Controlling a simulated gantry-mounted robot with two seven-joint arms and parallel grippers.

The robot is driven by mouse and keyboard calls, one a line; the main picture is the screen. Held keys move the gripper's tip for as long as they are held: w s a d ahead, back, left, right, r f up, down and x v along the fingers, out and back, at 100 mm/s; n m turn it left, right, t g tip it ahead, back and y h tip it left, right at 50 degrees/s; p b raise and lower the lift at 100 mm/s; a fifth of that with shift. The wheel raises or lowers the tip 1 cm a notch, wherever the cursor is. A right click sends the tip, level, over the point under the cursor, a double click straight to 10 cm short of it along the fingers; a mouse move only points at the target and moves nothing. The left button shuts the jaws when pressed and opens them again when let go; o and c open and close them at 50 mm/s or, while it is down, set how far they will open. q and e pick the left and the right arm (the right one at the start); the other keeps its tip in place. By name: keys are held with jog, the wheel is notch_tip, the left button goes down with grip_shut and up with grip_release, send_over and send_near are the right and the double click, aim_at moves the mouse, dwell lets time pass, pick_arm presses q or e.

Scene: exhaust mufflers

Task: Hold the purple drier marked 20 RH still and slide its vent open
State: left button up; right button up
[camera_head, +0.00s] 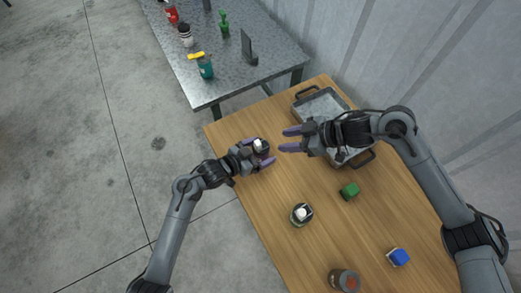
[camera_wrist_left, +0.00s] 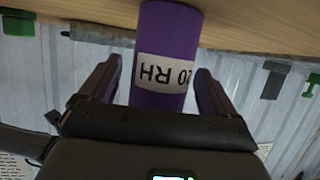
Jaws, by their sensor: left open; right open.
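The purple drier (camera_wrist_left: 168,30) stands between my left gripper's fingers in the left wrist view, its white "20 RH" label (camera_wrist_left: 164,73) upside down there. In the head view its top (camera_head: 261,145) shows dark with a white part, near the left edge of the wooden table. My left gripper (camera_head: 265,153) is open around the drier, and gaps show beside it in the wrist view. My right gripper (camera_head: 284,140) is open and empty, just right of the drier, its fingers pointing left toward it. The vent cannot be made out.
A metal tray (camera_head: 311,101) with dark handles lies behind my right gripper, partly hidden. A white-topped canister (camera_head: 301,214), green block (camera_head: 349,190), blue block (camera_head: 398,257) and dark canister (camera_head: 345,280) stand nearer on the wooden table (camera_head: 275,200). A grey table (camera_head: 225,85) with several items stands beyond.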

pick_arm(q)
jog(key=shift+w+d, duration=0.1)
jog(key=c, duration=1.1)
jog(key=shift+c, duration=0.2)
